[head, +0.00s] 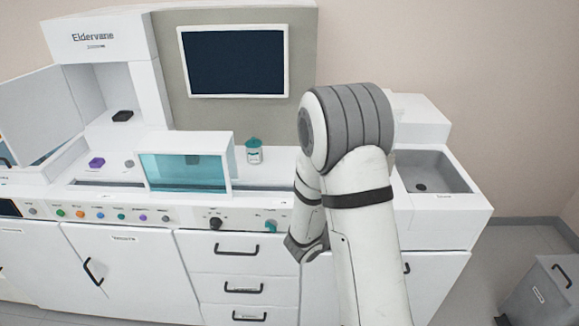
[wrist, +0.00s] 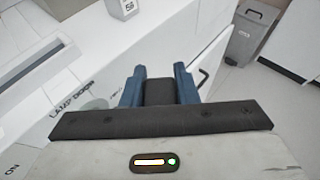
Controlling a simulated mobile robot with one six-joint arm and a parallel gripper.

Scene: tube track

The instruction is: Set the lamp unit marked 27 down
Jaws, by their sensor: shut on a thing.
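My gripper (wrist: 159,70) shows in the wrist view as two blue fingers, closed around a dark block, which I take as the lamp unit (wrist: 160,92). No number 27 can be read on it. The gripper and block are over the front edge of the white machine, beside a panel lettered "LAMP DOOR" (wrist: 72,97). Whether the block touches anything below cannot be told. In the head view my arm hides the gripper and the block.
A white block marked 58 (wrist: 125,8) stands on the worktop ahead. A grey bin (wrist: 246,32) stands on the floor at right. The head view shows a teal-windowed box (head: 185,172), a teal-capped jar (head: 254,152) and a sink (head: 432,174). Worktop between jar and arm is clear.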

